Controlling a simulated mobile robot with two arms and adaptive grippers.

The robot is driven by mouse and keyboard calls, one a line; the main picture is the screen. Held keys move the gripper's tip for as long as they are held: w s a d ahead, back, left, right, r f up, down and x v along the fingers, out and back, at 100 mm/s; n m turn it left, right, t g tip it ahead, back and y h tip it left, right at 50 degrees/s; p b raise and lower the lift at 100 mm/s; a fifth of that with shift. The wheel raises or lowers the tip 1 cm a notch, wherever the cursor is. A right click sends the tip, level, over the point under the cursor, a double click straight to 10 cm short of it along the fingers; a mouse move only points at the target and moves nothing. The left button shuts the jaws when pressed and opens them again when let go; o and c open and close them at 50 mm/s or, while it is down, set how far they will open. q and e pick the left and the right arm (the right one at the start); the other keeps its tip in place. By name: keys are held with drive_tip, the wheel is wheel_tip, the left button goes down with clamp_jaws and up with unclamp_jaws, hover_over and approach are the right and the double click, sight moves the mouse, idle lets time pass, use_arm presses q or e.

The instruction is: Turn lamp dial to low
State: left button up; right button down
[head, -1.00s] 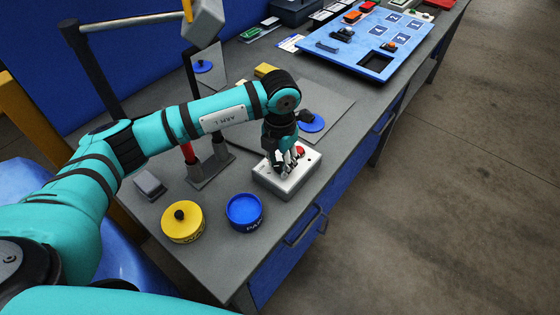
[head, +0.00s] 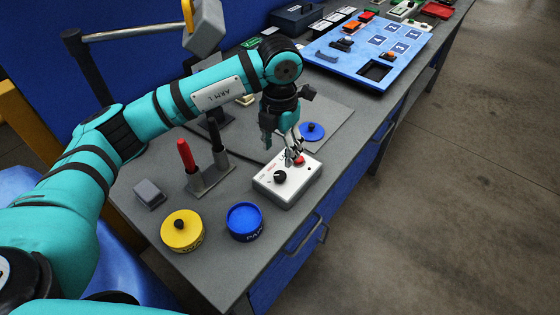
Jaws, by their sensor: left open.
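A light grey control box (head: 287,181) sits on the workbench near its front edge. A black dial (head: 280,177) stands on the left part of its top, and a red button (head: 299,159) is toward its far right. I cannot read the dial's markings or tell which setting it points to. My left gripper (head: 294,156) is open, pointing down over the far right part of the box, close to the red button. It is apart from the dial, and the dial is in plain sight. Whether the fingers touch the button I cannot tell. My right gripper is not in view.
A yellow lidded tin (head: 182,232) and an open blue tin (head: 244,222) stand left of the box. A holder (head: 208,180) with red and black handled tools is behind them. A blue lid (head: 312,131) lies beyond the box. A blue tray (head: 375,50) is farther back.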

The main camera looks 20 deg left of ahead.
use_arm(q)
drive_tip(key=shift+r, duration=1.6)
